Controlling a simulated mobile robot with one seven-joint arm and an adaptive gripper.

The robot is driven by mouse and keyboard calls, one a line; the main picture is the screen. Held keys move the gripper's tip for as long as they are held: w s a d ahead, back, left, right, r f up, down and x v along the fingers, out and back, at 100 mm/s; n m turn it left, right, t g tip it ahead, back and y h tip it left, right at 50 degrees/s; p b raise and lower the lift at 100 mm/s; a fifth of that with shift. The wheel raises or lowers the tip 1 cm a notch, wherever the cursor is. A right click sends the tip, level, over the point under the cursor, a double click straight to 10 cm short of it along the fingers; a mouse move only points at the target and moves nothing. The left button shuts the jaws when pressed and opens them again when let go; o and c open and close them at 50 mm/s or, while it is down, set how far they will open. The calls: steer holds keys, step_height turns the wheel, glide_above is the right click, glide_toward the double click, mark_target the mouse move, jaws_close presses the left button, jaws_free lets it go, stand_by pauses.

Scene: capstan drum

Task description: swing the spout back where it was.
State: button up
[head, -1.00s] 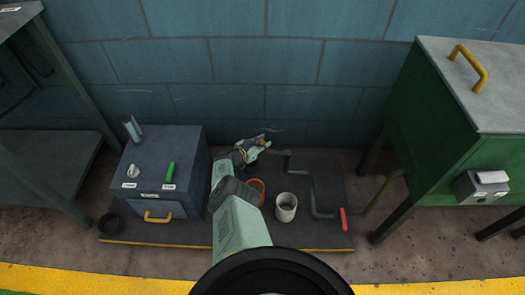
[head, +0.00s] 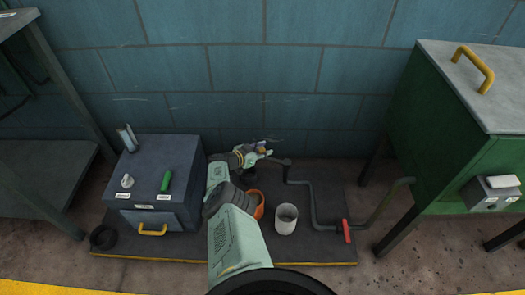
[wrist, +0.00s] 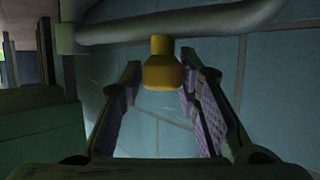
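A grey bent pipe (head: 312,195) runs along the dark platform, with a red handle (head: 346,231) at its right. Its far end (head: 280,162) lies near the wall, next to my gripper (head: 265,150). The wrist view shows a grey pipe (wrist: 190,25) across the top with a yellow fitting (wrist: 162,66) hanging from it. My gripper (wrist: 160,88) is open there, one finger on each side of the fitting. Gaps show beside the fitting, the right one narrow; I cannot tell whether a finger touches. Which pipe part is the spout is unclear.
A white cup (head: 287,218) and an orange ring-like container (head: 256,205) stand on the platform (head: 200,245). A dark box (head: 155,180) with a green lever (head: 166,181) stands left. A green cabinet (head: 450,140) stands right. The tiled wall (head: 290,60) is close behind my gripper.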

steer(key=shift+o, duration=1.4)
steer(key=shift+a, duration=0.15)
steer(key=shift+s+r+p, duration=0.1)
steer(key=shift+r+p, duration=0.05)
steer(key=shift+p, duration=0.25)
